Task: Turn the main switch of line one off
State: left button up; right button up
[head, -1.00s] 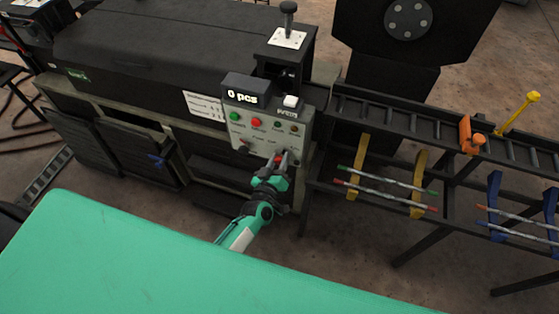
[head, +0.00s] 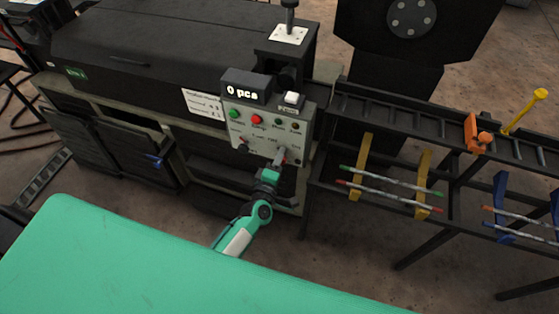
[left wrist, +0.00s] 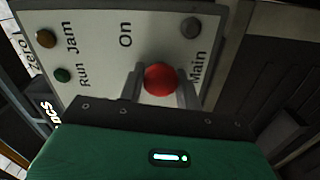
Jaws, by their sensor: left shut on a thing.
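The main switch is a red round knob (left wrist: 160,80) in the left wrist view, on a pale control panel (head: 241,130) with the words "Main" and "On" beside it. My left gripper (head: 280,156) is at the panel's lower right in the head view. Its two grey fingers (left wrist: 160,88) stand on either side of the red knob and are shut on it. In the head view the fingers largely hide the knob. I cannot tell the knob's exact turned position. My right gripper is not in view.
A display reading "0 pcs" (head: 245,89) tops the panel, above green (head: 235,114) and red (head: 257,119) buttons. Another dark knob (head: 244,145) sits left of my gripper. A rack with coloured rods (head: 390,180) stands at the right. A green surface (head: 130,260) fills the front.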

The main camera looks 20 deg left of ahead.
pick_arm(q)
jog(key=shift+n, duration=0.8)
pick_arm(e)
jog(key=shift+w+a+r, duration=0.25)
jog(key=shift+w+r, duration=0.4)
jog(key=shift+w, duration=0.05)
pick_arm(q)
jog(key=o, duration=0.9)
jog(key=s, duration=0.4)
jog(key=s+b, duration=0.1)
jog(key=s, duration=0.9)
jog(key=shift+a, duration=0.25)
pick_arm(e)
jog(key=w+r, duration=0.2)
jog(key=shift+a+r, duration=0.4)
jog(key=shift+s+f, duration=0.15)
